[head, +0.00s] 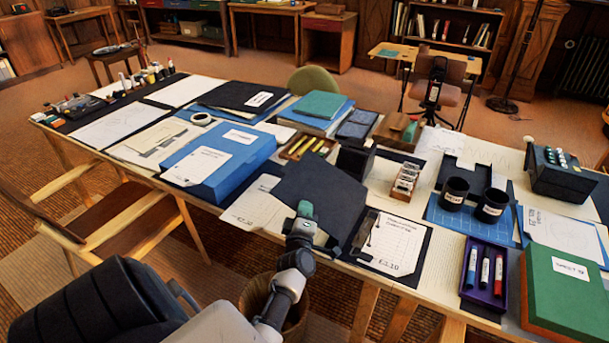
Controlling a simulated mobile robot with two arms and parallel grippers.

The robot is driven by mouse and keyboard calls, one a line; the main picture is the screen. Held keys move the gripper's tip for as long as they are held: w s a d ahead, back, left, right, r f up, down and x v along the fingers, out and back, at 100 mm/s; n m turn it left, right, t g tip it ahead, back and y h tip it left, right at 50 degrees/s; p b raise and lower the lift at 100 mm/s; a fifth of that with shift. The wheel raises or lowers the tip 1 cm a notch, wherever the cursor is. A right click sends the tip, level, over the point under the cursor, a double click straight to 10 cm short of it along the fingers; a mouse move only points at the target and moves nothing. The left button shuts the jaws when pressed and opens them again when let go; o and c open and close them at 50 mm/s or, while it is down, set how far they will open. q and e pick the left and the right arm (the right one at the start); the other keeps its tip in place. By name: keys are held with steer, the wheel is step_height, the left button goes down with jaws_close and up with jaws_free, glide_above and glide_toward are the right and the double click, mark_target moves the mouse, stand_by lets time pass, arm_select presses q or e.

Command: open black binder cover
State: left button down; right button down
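A black binder cover (325,188), a flat dark panel, lies or tilts near the front edge of the table, just left of a clipboard sheet. White printed pages (252,207) show beside its left edge. My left gripper (304,212) is at the cover's near edge, with a teal part at its tip overlapping the cover in the view. Its fingers are too small and hidden to tell whether they are open or shut, or whether they touch the cover. My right gripper is not in view.
A blue box file (238,152) stands left of the cover. Right of it are a clipboard (398,243), a card tray (405,180), two black cups (472,198), a purple marker tray (501,262) and a green box (566,290). The table is crowded.

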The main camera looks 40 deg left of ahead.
arm_select(q)
steer(key=c, duration=1.3)
jaws_free()
steer(key=shift+c, duration=0.2)
